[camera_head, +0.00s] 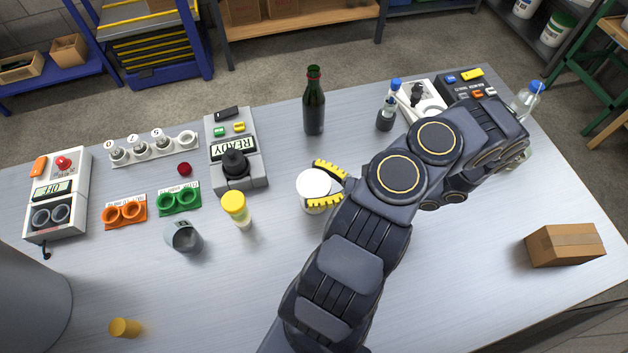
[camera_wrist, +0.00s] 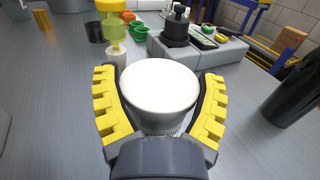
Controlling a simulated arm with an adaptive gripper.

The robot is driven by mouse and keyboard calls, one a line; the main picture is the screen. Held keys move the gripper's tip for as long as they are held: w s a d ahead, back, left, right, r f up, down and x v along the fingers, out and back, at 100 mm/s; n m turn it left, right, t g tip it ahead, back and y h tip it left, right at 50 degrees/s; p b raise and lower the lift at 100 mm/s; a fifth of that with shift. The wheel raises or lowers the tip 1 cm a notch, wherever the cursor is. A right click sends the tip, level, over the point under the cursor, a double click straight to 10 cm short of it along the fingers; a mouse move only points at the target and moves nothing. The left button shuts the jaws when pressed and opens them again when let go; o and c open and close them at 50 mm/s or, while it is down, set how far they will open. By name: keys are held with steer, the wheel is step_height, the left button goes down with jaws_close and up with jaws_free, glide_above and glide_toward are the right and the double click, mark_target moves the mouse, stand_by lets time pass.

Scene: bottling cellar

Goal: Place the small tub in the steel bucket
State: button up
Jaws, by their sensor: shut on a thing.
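The small tub (camera_head: 314,185) is white and round with a pale flat top. It is upright near the middle of the table, between the yellow-padded fingers of my gripper (camera_head: 329,186). In the wrist view the tub (camera_wrist: 159,92) fills the space between both fingers, and my gripper (camera_wrist: 160,110) is shut on it. Whether its base touches the table is hidden.
Behind are a grey READY device (camera_head: 235,158), green cups (camera_head: 178,199), orange cups (camera_head: 125,211) and a dark bottle (camera_head: 314,105). A yellow cylinder (camera_head: 124,328) is at front left, a carton (camera_head: 565,245) at right. Front middle is clear.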

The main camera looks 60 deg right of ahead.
steer(key=o, duration=1)
steer(key=shift+o, duration=0.2)
steer(key=shift+r, duration=0.1)
steer(key=v, duration=1.2)
steer(key=shift+w, duration=0.1)
